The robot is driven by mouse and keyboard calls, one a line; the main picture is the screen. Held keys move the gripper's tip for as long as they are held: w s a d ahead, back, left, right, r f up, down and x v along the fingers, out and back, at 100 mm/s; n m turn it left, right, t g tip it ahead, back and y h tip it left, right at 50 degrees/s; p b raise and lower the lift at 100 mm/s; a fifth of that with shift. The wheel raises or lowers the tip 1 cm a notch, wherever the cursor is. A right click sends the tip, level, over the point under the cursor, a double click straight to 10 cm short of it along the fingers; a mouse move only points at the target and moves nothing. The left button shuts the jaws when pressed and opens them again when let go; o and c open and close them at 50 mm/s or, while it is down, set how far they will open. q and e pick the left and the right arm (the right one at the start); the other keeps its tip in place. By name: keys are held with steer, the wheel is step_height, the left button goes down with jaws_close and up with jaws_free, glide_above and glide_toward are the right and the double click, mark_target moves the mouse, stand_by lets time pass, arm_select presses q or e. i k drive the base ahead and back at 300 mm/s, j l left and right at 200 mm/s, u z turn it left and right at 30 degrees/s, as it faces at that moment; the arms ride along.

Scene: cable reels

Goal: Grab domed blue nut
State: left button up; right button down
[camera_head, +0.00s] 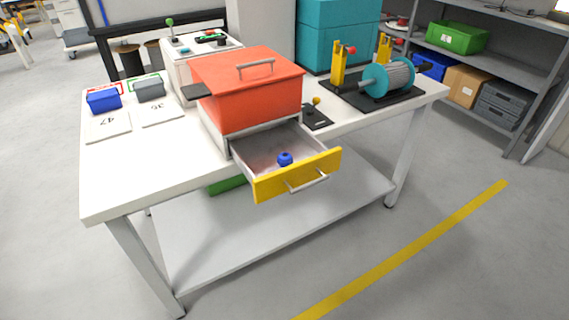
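The domed blue nut (285,159) sits inside the open drawer (262,146), on its floor near the yellow front. The drawer is pulled out from under the red box on the white table, and its yellow front (296,175) has a metal handle. The nut is small in the view, and its lower part is partly hidden by the drawer front. Neither my left nor my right gripper shows in the head view.
The red box (248,88) with a top handle stands above the drawer. A cable reel (388,79) on a black stand with yellow posts is at the right of the white table (150,165). Blue (104,101) and grey (149,89) bins stand at the left. The table's front left is clear.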

mark_target(284, 159)
steer(key=i, duration=1)
